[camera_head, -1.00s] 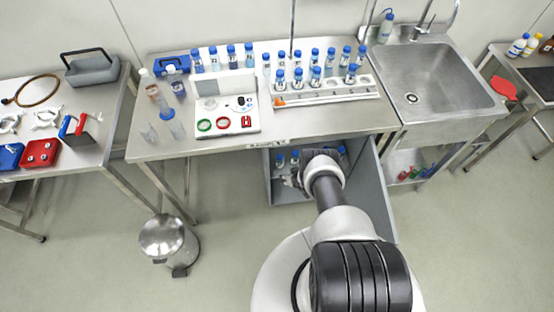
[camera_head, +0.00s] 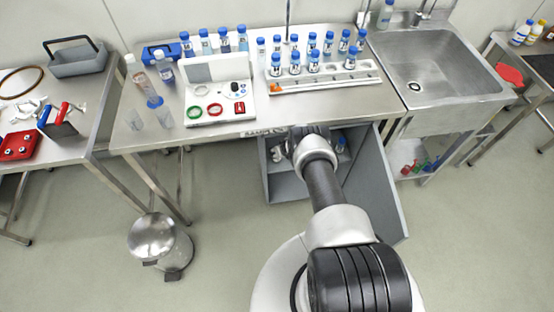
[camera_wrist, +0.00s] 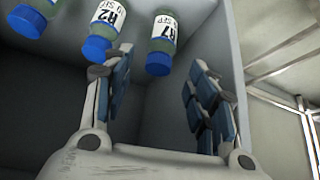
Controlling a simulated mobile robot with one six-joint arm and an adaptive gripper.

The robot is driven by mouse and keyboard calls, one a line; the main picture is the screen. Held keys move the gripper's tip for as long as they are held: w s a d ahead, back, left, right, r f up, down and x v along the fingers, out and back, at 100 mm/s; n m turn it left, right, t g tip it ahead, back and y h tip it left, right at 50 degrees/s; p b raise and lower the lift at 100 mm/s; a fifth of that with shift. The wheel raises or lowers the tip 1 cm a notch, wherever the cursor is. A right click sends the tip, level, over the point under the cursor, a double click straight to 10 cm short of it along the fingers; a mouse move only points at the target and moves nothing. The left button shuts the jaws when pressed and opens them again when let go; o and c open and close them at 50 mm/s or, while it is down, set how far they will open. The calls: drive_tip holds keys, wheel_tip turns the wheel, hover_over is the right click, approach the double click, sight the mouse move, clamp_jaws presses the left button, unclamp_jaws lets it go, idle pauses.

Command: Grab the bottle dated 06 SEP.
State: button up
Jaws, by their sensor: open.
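In the wrist view, several blue-capped bottles hang into the top of the picture. One bottle (camera_wrist: 163,37) is labelled R7, with a small date line ending in SEP. A bottle (camera_wrist: 107,22) left of it is labelled R2, also with a SEP date. The day is too blurred to read on both. A third bottle (camera_wrist: 35,12) at the top left shows no label. My gripper (camera_wrist: 162,60) is open, its fingers appearing either side of the R7 bottle's cap, with no clear contact.
Above is the steel table (camera_head: 330,105) with more blue-capped bottles, a white rack (camera_head: 330,80) and a panel (camera_head: 215,105). A sink (camera_head: 440,65) is right; a bin (camera_head: 158,245) stands lower left.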

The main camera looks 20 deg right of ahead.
drive_tip(key=shift+w, duration=0.25)
drive_tip(key=b+x, duration=0.5)
drive_tip(key=b, duration=0.5)
drive_tip(key=shift+w+b, duration=0.15)
drive_tip(key=shift+b, duration=0.25)
drive_tip(key=shift+r, duration=0.1)
clamp_jaws()
